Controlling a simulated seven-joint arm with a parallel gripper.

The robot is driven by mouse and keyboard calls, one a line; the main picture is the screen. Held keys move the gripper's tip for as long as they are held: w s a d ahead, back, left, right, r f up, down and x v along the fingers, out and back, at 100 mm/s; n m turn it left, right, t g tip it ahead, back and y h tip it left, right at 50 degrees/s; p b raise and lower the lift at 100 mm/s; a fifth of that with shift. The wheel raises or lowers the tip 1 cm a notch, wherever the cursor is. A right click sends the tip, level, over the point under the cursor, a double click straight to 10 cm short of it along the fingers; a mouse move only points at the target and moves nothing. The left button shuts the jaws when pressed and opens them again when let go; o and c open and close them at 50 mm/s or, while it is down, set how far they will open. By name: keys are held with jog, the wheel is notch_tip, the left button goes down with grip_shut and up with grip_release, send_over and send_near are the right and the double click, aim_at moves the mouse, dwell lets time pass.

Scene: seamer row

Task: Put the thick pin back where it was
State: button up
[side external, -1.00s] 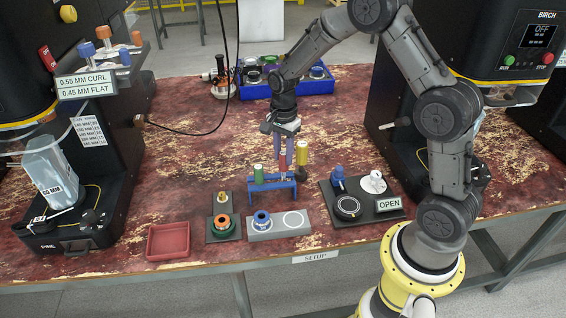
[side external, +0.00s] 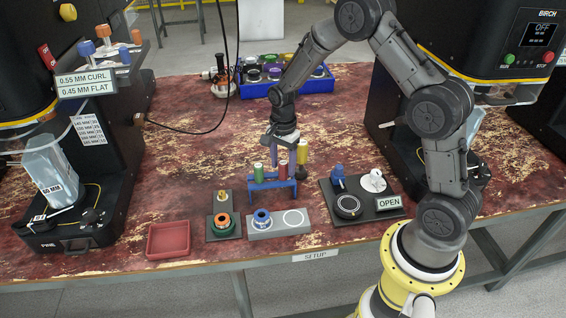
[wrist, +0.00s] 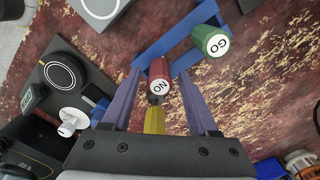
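A blue rack (side external: 272,187) stands near the middle of the table and holds several coloured pins. The green pin (side external: 258,172), marked GO in the wrist view (wrist: 210,41), is at its left. My gripper (side external: 275,163) is open and empty behind the rack. In the wrist view its purple fingers (wrist: 160,73) appear either side of the red pin, with gaps.
A red tray (side external: 168,240), a dark plate (side external: 225,233) with ringed parts and a grey plate (side external: 290,224) lie in front. A blue bin (side external: 310,84) stands behind. Table left of the rack is clear.

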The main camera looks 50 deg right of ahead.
jog(key=shift+r, duration=0.15)
jog(key=s+a+r+n+t, duration=0.1)
jog(key=s+a+r+n, duration=0.15)
jog(key=r, duration=0.75)
jog(key=s+a+r+n+t, duration=0.1)
jog(key=s+r+n, duration=0.15)
jog(key=r, duration=0.75)
jog(key=s+a+r+n+t, duration=0.1)
jog(key=s+a+r+n, duration=0.1)
jog(key=s+n, duration=0.4)
jog(key=s+a+r+n+t, duration=0.2)
jog(key=s+n, duration=0.5)
jog(key=s, duration=0.7)
jog(key=shift+s+a+t, duration=0.15)
jog(key=shift+a+t, duration=0.15)
jog(key=shift+a, duration=0.2)
